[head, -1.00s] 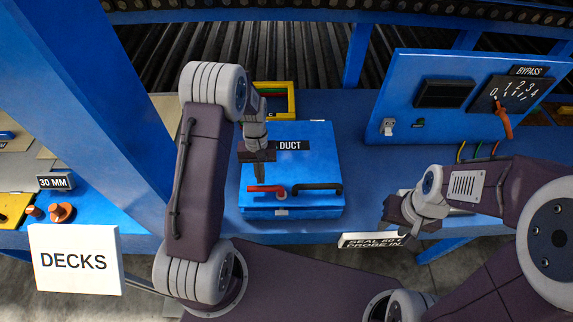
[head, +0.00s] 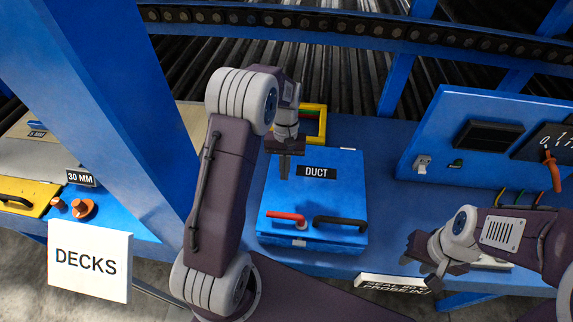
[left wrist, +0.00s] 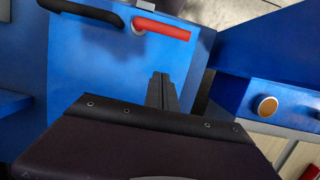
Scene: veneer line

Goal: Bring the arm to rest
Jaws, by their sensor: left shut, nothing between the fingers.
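My left gripper (head: 285,168) is shut and empty. It hangs above the far left part of the blue box lid labelled DUCT (head: 340,195), short of the red handle (head: 285,216). In the left wrist view my left gripper (left wrist: 161,90) has its fingers together in front of the blue lid, with the red handle (left wrist: 162,30) beyond the tips.
A black handle (head: 340,222) sits beside the red one. The blue BYPASS panel (head: 430,155) stands at the right. A blue post (head: 110,110) rises close to the left arm. A DECKS sign (head: 90,262) is at the lower left. Rollers (head: 330,60) run behind the bench.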

